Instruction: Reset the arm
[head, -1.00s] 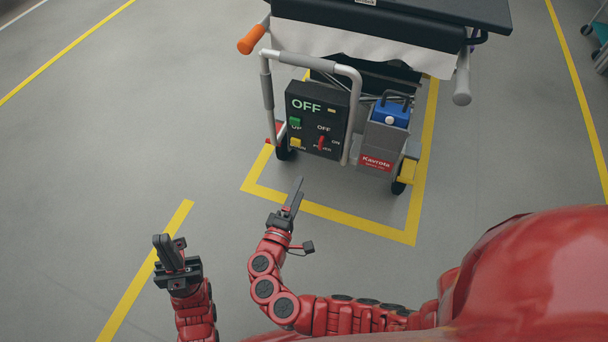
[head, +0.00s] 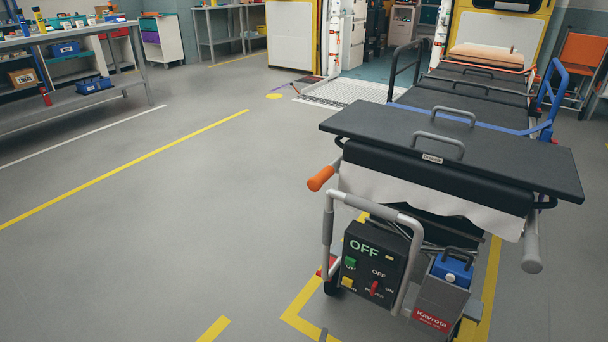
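My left gripper is out of view. The stretcher (head: 560,170) stands ahead to the right. Its black control box (head: 365,262) reads OFF and has a green button, a yellow button and a red switch (head: 374,287).
A grey Kavrota box (head: 437,302) with a blue case (head: 452,270) sits beside the control box. An orange grip (head: 321,178) sticks out at the left. A ramp (head: 345,92) leads into a vehicle behind. A workbench (head: 75,38) stands far left. The middle floor is clear.

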